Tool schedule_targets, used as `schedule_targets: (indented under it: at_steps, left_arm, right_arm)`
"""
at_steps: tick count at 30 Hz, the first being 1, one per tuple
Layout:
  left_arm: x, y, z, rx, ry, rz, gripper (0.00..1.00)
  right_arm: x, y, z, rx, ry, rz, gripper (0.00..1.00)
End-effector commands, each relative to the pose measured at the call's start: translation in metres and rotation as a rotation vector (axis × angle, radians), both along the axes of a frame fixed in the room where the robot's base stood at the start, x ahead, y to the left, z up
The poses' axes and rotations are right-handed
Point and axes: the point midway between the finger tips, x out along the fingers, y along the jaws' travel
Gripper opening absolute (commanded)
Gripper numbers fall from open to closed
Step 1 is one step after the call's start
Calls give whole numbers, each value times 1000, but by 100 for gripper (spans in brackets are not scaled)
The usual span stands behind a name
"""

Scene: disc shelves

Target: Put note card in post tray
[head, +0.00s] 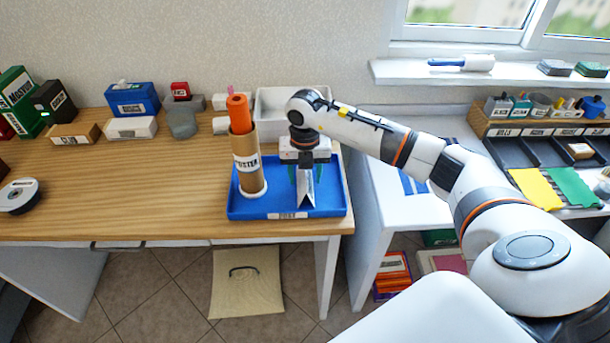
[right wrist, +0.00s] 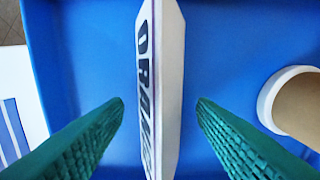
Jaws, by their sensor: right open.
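The blue post tray (head: 335,208) lies at the front right of the wooden desk, and its blue floor fills much of the right wrist view (right wrist: 85,60). The white note card (head: 306,190) stands upright, like a folded tent, inside the tray near its front. In the right wrist view the card (right wrist: 165,60) shows dark lettering along its side. My right gripper (head: 303,178) points down over the tray. Its green fingers are open, one on each side of the card, with a gap on both sides in the right wrist view (right wrist: 160,105). My left gripper is not in view.
A cardboard tube (head: 247,165) with an orange roll stands in the tray's left part, close to my gripper. A white bin (head: 272,105) is behind the tray. The desk's middle (head: 150,180) is clear. A side table with a dark organizer (head: 545,150) is at right.

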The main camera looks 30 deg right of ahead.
Motion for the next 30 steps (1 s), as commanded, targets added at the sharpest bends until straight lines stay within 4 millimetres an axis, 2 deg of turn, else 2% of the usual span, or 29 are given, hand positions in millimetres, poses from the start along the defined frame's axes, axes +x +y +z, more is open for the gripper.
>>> schedule_targets:
  at_steps: [9, 15, 21, 30]
  left_arm:
    - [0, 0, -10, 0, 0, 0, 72]
    - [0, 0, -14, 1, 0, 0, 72]
    - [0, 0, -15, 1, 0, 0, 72]
    - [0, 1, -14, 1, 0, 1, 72]
  right_arm:
    - [1, 0, 64, 1, -6, 1, 52]
    - [1, 0, 99, 0, -4, 0, 52]
    - [0, 0, 113, 0, -1, 0, 52]
    - [0, 0, 113, 1, -1, 0, 52]
